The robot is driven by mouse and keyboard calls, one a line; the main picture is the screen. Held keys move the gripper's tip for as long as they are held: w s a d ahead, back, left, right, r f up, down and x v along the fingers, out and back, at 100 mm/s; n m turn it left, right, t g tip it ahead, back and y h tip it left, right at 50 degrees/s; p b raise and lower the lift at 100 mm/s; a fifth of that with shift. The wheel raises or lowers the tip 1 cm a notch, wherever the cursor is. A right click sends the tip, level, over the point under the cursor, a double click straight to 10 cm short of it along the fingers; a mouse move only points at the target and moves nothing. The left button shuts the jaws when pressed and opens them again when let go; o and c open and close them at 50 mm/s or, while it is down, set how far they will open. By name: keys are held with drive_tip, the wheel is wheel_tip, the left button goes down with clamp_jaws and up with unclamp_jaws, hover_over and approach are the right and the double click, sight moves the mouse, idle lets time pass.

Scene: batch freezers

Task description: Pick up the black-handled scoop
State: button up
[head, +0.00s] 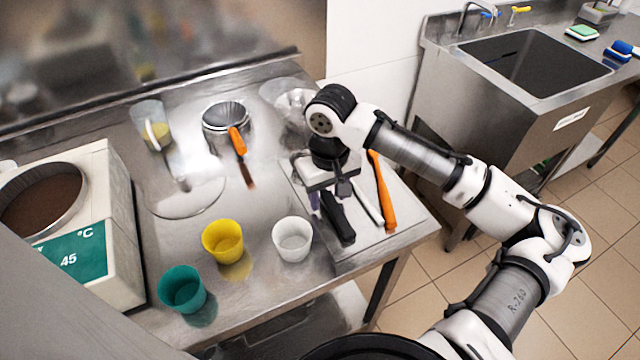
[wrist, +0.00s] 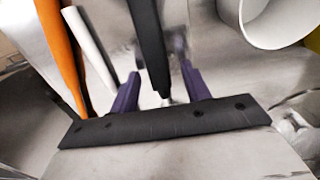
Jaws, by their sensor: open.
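The black handle of the scoop (head: 338,222) lies on the steel counter, below my gripper in the head view. The scoop's far end is hidden behind my gripper. My gripper (head: 329,197) points down over the tools and is open. In the wrist view, its two purple fingers (wrist: 160,80) stand apart, one on each side of the black handle (wrist: 147,40). No contact shows between fingers and handle. I cannot tell the height gap between them.
A white handle (head: 366,203) and an orange handle (head: 382,190) lie close by on the right. A white cup (head: 292,240), yellow cup (head: 222,241) and green cup (head: 181,289) stand to the left. A steel pot (head: 226,120) with an orange-handled tool (head: 238,142) is further back.

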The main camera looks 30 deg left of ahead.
drive_tip(key=shift+f, duration=0.45)
drive_tip(key=shift+c, duration=0.2)
drive_tip(key=c, duration=1)
drive_tip(key=shift+r, duration=0.15)
